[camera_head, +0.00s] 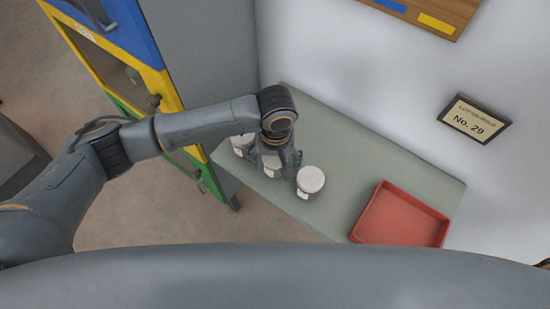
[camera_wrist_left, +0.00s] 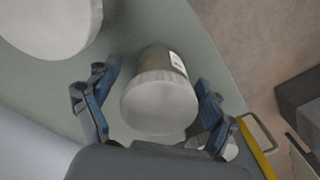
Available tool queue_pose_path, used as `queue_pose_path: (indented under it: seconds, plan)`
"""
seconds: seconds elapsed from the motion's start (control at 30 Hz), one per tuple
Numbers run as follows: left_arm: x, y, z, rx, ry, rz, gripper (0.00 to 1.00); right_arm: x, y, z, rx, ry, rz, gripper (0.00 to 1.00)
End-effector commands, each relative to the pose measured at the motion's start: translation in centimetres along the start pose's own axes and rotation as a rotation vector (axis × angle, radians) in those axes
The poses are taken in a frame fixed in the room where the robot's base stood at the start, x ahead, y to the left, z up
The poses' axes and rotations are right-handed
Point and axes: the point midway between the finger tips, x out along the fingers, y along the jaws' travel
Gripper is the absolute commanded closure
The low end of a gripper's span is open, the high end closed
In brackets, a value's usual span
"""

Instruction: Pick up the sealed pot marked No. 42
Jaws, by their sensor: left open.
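Three pots with white lids stand in a row on the grey-green table (camera_head: 335,142). The left pot (camera_head: 241,144) and the middle pot (camera_head: 271,170) are partly hidden by my arm and gripper; the right pot (camera_head: 310,180) is clear. My left gripper (camera_head: 278,167) is above the middle pot. In the left wrist view its open fingers (camera_wrist_left: 157,82) are on either side of the middle pot (camera_wrist_left: 160,103), with gaps visible. The right pot (camera_wrist_left: 50,22) fills the upper left there. The pots' labels are too small to read, so I cannot tell which is No. 42.
A red tray (camera_head: 402,215) sits empty at the table's right end. A wall sign (camera_head: 474,119) reads No. 29. A blue, yellow and green cabinet (camera_head: 125,75) stands left of the table. The table between the right pot and the tray is clear.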

Motion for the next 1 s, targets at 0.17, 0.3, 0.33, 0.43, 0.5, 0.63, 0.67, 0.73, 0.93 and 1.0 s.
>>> queue_pose_path:
  seconds: [0.17, 0.3, 0.33, 0.43, 0.5, 0.63, 0.67, 0.73, 0.93, 1.0]
  plan:
    - [0.53, 0.00, -0.01, 0.001, 0.000, 0.000, 0.17, -0.07, -0.02, -0.01, 0.000, 0.000, 0.000, 0.66]
    - [0.51, 0.01, 0.01, 0.001, 0.000, 0.000, 0.23, -0.06, -0.02, -0.02, 0.000, 0.000, 0.000, 0.66]
    - [0.51, 0.01, 0.01, 0.001, 0.000, 0.000, 0.29, -0.06, -0.02, -0.01, 0.000, 0.000, 0.000, 0.66]
    - [0.49, 0.02, 0.01, 0.001, 0.000, 0.000, 0.49, -0.06, -0.03, -0.01, 0.000, 0.000, 0.000, 0.66]
    - [0.49, 0.02, 0.01, 0.001, 0.000, 0.000, 0.64, -0.06, -0.03, -0.01, 0.000, 0.000, 0.000, 0.66]
    - [0.47, 0.01, 0.00, 0.001, 0.000, 0.000, 0.77, -0.06, -0.03, -0.01, 0.000, 0.000, 0.000, 0.66]
    - [0.47, 0.01, 0.00, 0.001, 0.000, 0.000, 0.77, -0.06, -0.03, -0.01, 0.000, 0.000, 0.000, 0.66]
    - [0.47, 0.01, 0.00, 0.001, 0.000, 0.000, 0.77, -0.06, -0.04, -0.01, 0.000, 0.000, -0.001, 0.66]
    - [0.19, 0.04, -0.02, 0.001, 0.001, 0.001, 0.77, 0.18, -0.05, 0.02, 0.000, 0.000, -0.001, 0.66]
    - [-0.25, 0.07, -0.02, 0.001, 0.001, 0.002, 0.77, 0.45, -0.05, 0.04, 0.000, 0.000, -0.001, 0.66]
